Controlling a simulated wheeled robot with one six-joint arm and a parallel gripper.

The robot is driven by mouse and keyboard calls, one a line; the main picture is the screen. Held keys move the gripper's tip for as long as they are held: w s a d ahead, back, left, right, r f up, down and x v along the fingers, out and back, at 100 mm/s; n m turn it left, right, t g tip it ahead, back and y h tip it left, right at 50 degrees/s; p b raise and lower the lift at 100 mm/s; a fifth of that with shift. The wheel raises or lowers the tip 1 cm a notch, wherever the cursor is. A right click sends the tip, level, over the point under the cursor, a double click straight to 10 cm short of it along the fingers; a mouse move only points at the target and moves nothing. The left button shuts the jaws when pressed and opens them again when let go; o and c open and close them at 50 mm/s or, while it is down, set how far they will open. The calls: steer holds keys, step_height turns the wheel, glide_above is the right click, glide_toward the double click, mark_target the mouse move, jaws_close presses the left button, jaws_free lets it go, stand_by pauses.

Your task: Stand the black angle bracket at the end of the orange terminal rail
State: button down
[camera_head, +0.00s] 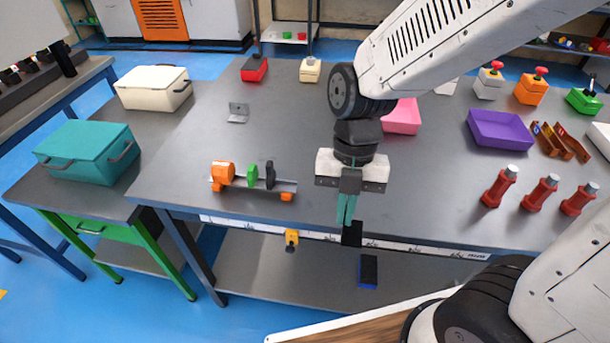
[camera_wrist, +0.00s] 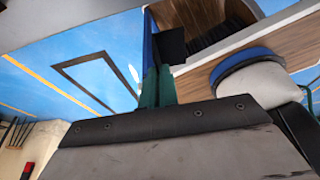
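A metal rail (camera_head: 258,184) lies near the table's front left. An orange block (camera_head: 222,171) stands at its left end, with a green piece (camera_head: 252,174) and a black piece (camera_head: 270,174) further right. A small orange piece (camera_head: 287,197) is by its right front. My gripper (camera_head: 347,212) points down at the table's front edge, right of the rail. Its teal fingers are close together on a small flat black piece, apparently the black angle bracket (camera_head: 352,234). The bracket also shows at the fingertips in the wrist view (camera_wrist: 172,44); its full shape is unclear.
A grey angled metal piece (camera_head: 238,112) lies behind the rail. Pink (camera_head: 402,117) and purple (camera_head: 500,128) trays and several red cylinders (camera_head: 498,187) stand to the right. The table between rail and gripper is clear.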

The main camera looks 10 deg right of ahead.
steer(key=w+a, duration=0.1)
steer(key=w, duration=0.4)
steer(key=w+a+f, duration=0.1)
steer(key=w+a, duration=0.1)
steer(key=w, duration=0.3)
steer(key=w+a, duration=0.1)
steer(key=w, duration=0.3)
steer(key=shift+w+a+f, duration=0.15)
steer(key=shift+w+f, duration=0.1)
steer(key=shift+w, duration=0.15)
steer(key=shift+f, duration=1.75)
steer(key=shift+f, duration=0.15)
steer(key=c, duration=1.7)
jaws_free()
steer(key=v, duration=1.2)
steer(key=shift+r, duration=0.2)
